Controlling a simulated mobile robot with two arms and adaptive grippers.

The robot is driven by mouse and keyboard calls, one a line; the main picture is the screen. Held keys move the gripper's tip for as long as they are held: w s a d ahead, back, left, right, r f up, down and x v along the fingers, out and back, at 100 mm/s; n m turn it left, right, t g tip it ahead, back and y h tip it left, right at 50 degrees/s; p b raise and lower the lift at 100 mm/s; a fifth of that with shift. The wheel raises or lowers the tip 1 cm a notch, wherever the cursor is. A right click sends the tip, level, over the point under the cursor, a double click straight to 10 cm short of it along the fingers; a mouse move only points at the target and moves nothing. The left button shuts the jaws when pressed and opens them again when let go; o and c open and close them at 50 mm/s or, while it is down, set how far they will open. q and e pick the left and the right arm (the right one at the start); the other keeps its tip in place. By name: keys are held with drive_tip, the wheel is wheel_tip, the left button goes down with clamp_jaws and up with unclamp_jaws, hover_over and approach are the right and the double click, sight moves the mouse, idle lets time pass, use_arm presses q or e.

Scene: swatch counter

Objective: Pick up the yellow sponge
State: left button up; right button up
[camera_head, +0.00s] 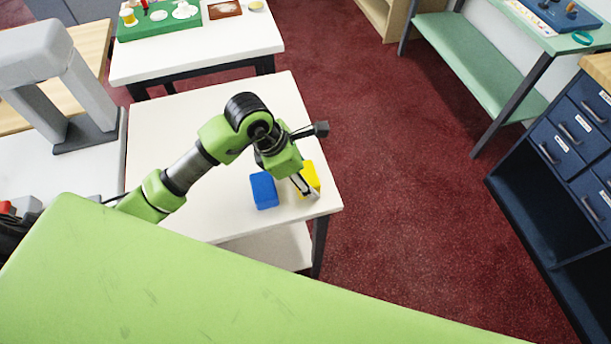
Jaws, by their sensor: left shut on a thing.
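The yellow sponge (311,175) is at the right edge of the white table (222,226), partly hidden by my left gripper (304,186). My left arm comes in from the left over the table, and its gripper points down at the sponge and is shut on it. I cannot tell whether the sponge is touching the tabletop. A blue block (264,190) sits just left of the gripper, apart from the sponge. My right gripper is not in view.
Behind is another white table (196,54) with a green board (160,22) holding small items. A green bench (480,60) and a dark blue drawer cabinet (570,150) stand at right. Red carpet (410,200) between is clear. A grey stand (85,135) is at left.

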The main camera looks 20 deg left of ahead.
use_arm(q)
drive_tip(key=shift+r, duration=0.55)
drive_tip(key=w+a+r+b, duration=0.4)
drive_tip(key=w+a+r, duration=0.4)
drive_tip(key=a+r, duration=0.3)
drive_tip(key=shift+a+r+b, duration=0.3)
drive_tip(key=shift+r+b, duration=0.1)
